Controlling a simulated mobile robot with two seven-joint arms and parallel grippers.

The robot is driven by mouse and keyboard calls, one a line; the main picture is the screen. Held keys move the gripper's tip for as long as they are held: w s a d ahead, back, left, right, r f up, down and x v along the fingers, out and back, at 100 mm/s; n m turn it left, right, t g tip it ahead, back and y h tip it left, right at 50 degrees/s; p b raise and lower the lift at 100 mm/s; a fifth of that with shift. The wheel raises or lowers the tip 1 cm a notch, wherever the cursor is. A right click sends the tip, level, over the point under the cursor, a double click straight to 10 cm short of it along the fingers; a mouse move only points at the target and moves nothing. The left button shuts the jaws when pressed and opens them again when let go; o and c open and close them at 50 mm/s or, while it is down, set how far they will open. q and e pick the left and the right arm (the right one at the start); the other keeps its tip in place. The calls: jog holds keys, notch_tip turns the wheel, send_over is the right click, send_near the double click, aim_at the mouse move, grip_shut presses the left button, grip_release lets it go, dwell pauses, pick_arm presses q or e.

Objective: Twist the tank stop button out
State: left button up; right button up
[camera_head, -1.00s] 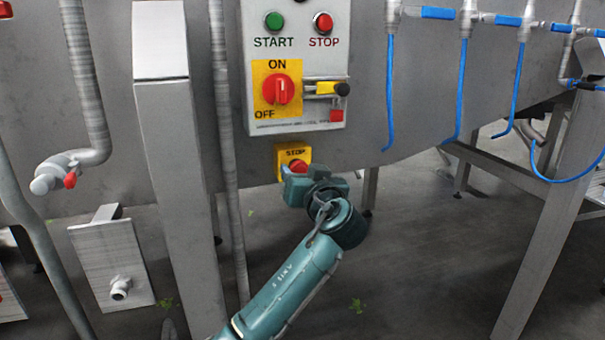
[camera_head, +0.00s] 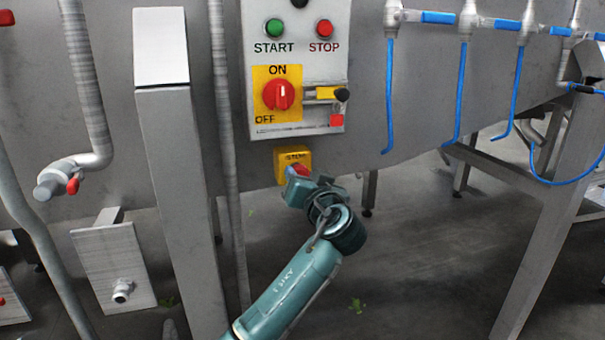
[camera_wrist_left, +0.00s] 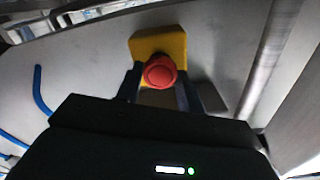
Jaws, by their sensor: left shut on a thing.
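The tank stop button is a red mushroom knob on a small yellow box (camera_head: 291,157) marked STOP, below the grey control panel. In the left wrist view the red knob (camera_wrist_left: 160,71) stands in front of the yellow plate (camera_wrist_left: 148,44). My left gripper (camera_head: 297,175) is at the knob, coming from below. In the left wrist view its two fingers (camera_wrist_left: 160,82) lie on either side of the knob, shut on it. The gripper covers most of the knob in the head view. My right gripper is not in view.
The control panel (camera_head: 297,122) above carries START and STOP buttons and a red ON/OFF switch (camera_head: 279,95). A vertical pipe (camera_head: 226,150) and a wide steel leg (camera_head: 180,200) stand left of the box. Blue hoses (camera_head: 390,100) hang at right. The floor below is mostly clear.

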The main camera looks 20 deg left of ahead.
pick_arm(q)
jog(key=m+p, duration=0.3)
jog(key=m, duration=0.2)
jog(key=shift+r+p, duration=0.1)
jog(key=shift+p, duration=0.25)
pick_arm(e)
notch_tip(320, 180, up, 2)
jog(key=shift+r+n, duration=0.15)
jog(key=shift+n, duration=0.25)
pick_arm(q)
jog(key=shift+m, duration=0.4)
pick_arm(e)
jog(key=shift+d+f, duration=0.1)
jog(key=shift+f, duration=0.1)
pick_arm(q)
jog(key=o, duration=1)
jog(key=shift+c, duration=0.2)
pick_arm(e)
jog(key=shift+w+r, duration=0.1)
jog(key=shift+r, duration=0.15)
pick_arm(q)
jog(key=b+v, duration=0.1)
jog(key=v, duration=1.2)
jog(key=shift+b, duration=0.3)
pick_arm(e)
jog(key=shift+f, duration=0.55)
